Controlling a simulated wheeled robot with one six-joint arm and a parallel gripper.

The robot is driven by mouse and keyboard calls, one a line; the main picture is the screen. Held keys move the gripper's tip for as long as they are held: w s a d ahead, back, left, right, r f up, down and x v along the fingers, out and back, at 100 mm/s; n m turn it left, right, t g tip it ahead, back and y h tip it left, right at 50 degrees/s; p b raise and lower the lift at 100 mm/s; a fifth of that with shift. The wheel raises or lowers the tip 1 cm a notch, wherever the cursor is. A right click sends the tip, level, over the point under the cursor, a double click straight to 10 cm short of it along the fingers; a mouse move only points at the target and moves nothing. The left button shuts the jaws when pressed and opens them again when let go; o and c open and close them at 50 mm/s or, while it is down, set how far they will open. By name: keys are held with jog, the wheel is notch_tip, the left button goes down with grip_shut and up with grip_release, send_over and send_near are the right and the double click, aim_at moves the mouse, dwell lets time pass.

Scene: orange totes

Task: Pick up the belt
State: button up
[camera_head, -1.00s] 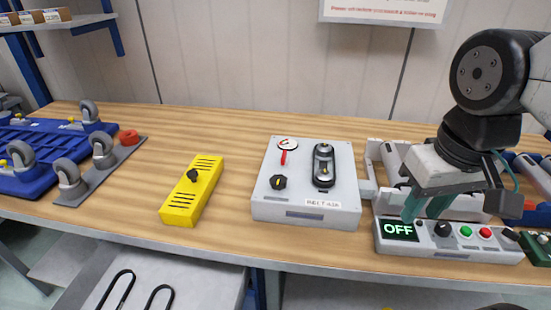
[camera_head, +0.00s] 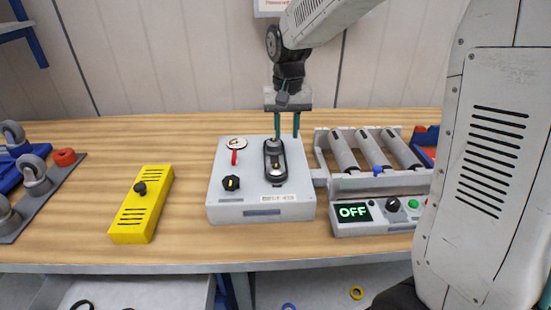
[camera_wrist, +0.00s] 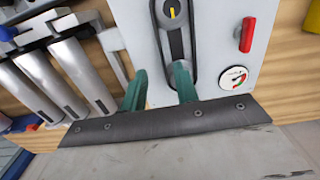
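The black belt (camera_head: 284,162) is looped around two pulleys on top of a light grey box (camera_head: 222,200). My gripper (camera_head: 286,136) is open, with its two green fingers pointing down near the back end of the belt. In the wrist view the belt (camera_wrist: 194,40) runs up the picture, and my gripper (camera_wrist: 161,69) shows one finger over or near the belt's lower end and the other off to its left. The fingers look empty. I cannot tell whether they touch the belt or the box.
A small roller conveyor (camera_head: 345,184) with a panel reading OFF stands right of the box. A yellow block (camera_head: 140,210) with a black knob lies left. The box has a black knob (camera_head: 231,183), a red handle (camera_head: 234,157) and a gauge (camera_head: 236,143). Wood tabletop between block and box is clear.

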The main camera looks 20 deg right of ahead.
notch_tip(320, 180, down, 7)
jog(key=shift+a+f, duration=0.1)
grip_shut()
